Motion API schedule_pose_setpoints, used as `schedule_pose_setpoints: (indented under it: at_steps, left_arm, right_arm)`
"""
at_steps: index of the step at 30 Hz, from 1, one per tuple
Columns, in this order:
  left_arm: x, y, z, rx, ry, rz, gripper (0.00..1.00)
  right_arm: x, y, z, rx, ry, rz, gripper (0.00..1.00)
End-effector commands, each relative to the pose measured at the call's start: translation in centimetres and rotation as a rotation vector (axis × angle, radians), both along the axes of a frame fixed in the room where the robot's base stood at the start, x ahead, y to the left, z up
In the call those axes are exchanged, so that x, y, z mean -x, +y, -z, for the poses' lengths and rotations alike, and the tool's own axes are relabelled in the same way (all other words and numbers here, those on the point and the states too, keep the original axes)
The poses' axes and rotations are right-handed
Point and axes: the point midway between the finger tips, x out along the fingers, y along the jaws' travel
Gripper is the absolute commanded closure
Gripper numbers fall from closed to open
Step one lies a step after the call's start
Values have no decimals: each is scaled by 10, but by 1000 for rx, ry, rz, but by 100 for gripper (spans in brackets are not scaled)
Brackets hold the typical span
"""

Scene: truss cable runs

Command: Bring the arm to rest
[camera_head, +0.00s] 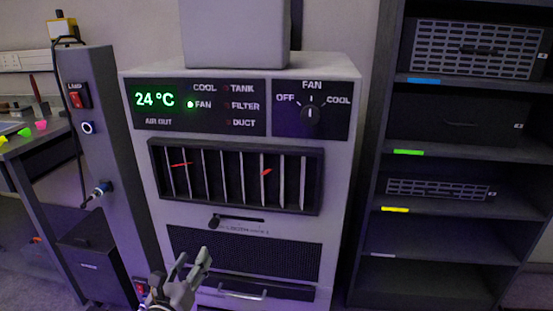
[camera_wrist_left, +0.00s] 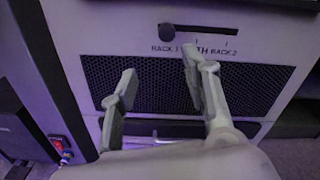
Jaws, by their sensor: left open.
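My left gripper (camera_head: 190,268) is at the bottom of the head view, in front of the lower grille of a light grey cooler unit (camera_head: 342,170). Its two fingers are apart with nothing between them. In the left wrist view the open gripper (camera_wrist_left: 160,88) points at the dark mesh grille (camera_wrist_left: 258,85), below a slider knob (camera_wrist_left: 166,30) at the left end of its slot near the RACK 1 label. Whether the fingers touch the unit cannot be told. My right gripper is in neither view.
The unit's display (camera_head: 155,100) reads 24 °C with the FAN light lit; its knob (camera_head: 311,114) points up at FAN. A dark post (camera_head: 110,150) with a red switch (camera_head: 78,97) stands left. A dark shelf rack (camera_head: 450,155) stands right. A drawer handle (camera_head: 242,291) is low on the unit.

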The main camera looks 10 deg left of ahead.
Motion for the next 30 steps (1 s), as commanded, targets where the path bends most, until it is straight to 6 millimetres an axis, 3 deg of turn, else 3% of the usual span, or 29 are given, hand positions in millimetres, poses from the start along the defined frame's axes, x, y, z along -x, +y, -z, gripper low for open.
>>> schedule_pose_setpoints:
  at_steps: [5, 7, 12, 15, 21, 26, 30]
  left_arm:
    - [22, 11, 86, 463, 202, -153, 57]
    - [41, 14, 135, 725, 302, -272, 57]
    - [111, 4, 245, 1327, 481, -664, 57]
    - [158, -10, 294, 1606, 528, -921, 57]
    - [239, -41, 357, 1957, 518, -1393, 57]
    - [299, -68, 387, 2120, 447, -1757, 57]
    - [317, -66, 392, 2112, 437, -1802, 57]
  right_arm:
    - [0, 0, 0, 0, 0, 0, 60]
    - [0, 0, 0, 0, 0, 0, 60]
    - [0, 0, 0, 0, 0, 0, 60]
    - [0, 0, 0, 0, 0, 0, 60]
    - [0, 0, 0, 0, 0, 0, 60]
    - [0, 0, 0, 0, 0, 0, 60]
    - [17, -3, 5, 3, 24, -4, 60]
